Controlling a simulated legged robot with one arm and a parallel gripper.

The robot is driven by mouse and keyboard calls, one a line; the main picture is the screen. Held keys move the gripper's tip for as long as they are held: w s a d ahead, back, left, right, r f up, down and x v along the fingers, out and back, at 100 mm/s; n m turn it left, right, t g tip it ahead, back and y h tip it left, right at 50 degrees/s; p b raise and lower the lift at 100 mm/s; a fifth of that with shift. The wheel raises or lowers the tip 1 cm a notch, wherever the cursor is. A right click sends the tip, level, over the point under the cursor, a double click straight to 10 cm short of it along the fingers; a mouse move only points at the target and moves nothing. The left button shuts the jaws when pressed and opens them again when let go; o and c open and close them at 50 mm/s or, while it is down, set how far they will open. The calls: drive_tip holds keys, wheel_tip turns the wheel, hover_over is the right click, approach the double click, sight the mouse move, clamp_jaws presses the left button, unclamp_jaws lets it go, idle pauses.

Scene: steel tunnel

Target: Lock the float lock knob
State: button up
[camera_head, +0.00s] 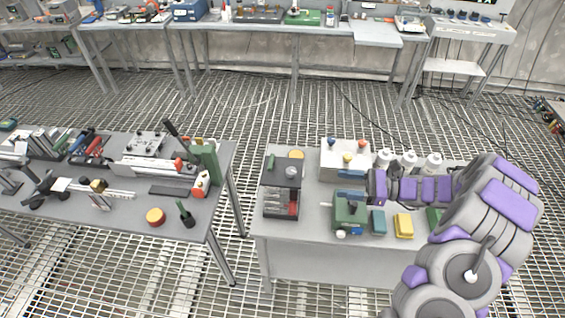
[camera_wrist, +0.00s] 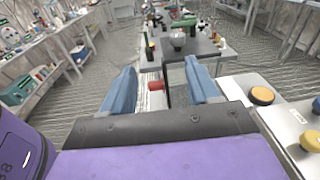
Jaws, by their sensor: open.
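A small stand with a dark frame (camera_head: 282,188) is on the right table, with a grey round knob (camera_head: 292,172) on top and a red part (camera_head: 293,208) low on its side. I cannot tell for sure which part is the float lock knob. My gripper (camera_head: 350,184) is open and empty, to the right of the stand and apart from it, pointing left. In the wrist view, my gripper's blue fingers (camera_wrist: 160,68) are spread. The red part (camera_wrist: 156,86) shows between them, and the grey knob (camera_wrist: 178,40) is farther up.
A white button box (camera_head: 345,160) is just behind my gripper. A green device (camera_head: 350,216) and a yellow block (camera_head: 403,226) are in front. White bottles (camera_head: 409,159) stand behind my arm. A cluttered left table (camera_head: 225,150) lies across a gap. The right table's front left is clear.

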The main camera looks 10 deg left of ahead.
drive_tip(key=w+f+m+t, duration=0.1)
drive_tip(key=w+f, duration=0.1)
drive_tip(key=b, duration=0.2)
approach(291, 170)
drive_tip(key=a, duration=0.3)
drive_tip(key=w+a, duration=0.1)
drive_tip(key=a, duration=0.6)
drive_tip(key=shift+w+f, duration=0.3)
drive_tip(key=shift+f, duration=0.05)
drive_tip(key=shift+c, duration=0.4)
drive_tip(key=c, duration=0.9)
drive_tip(key=shift+o, duration=0.2)
